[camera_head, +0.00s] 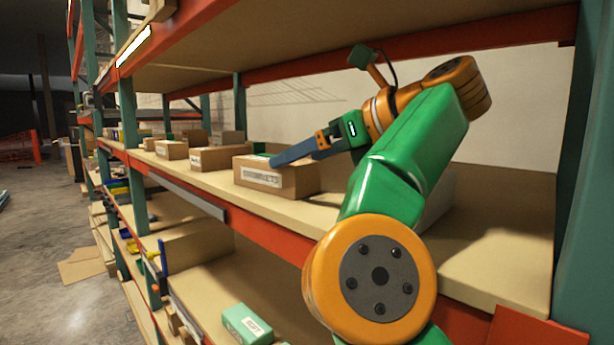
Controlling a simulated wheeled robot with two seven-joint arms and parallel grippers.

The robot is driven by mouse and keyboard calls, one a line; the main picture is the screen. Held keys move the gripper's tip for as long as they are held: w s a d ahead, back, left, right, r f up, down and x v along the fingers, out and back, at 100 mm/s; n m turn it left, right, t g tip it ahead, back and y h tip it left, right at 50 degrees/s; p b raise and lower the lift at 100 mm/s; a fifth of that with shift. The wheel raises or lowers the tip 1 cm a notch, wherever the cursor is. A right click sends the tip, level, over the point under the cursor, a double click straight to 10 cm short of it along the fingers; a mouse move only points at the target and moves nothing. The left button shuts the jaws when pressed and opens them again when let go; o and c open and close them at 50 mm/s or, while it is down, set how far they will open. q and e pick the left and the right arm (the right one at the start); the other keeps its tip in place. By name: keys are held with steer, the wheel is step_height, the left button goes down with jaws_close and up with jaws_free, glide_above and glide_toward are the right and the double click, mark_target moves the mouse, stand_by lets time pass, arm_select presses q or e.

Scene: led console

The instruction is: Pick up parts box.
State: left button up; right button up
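A cardboard box (262,179) with a white label on its front stands on the middle shelf; it may be the parts box, but I cannot read the label clearly. My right arm comes in from the lower right, and its gripper (285,157) reaches left with its grey-blue fingers at the top of this box. I cannot tell whether the fingers touch it or only pass over it. The fingers overlap from this angle, so their gap is hidden. My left gripper is out of view.
More cardboard boxes (216,158) stand farther along the middle shelf (490,262). A green box (247,325) is on the shelf below. A red beam edges the shelf above, close over my arm. A pale object (438,198) is partly hidden behind my arm.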

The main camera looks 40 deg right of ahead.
steer(key=shift+w+a+f, duration=0.15)
steer(key=shift+w+f, duration=0.1)
steer(key=shift+w, duration=0.05)
steer(key=x, duration=0.6)
steer(key=shift+w+a+r+b, duration=0.15)
steer(key=shift+w+a+b, duration=0.2)
steer(key=shift+a, duration=0.1)
steer(key=shift+s+d, duration=0.1)
steer(key=shift+c, duration=0.2)
steer(key=shift+s, duration=0.1)
steer(key=c, duration=0.4)
steer(key=shift+r, duration=0.1)
steer(key=c, duration=1)
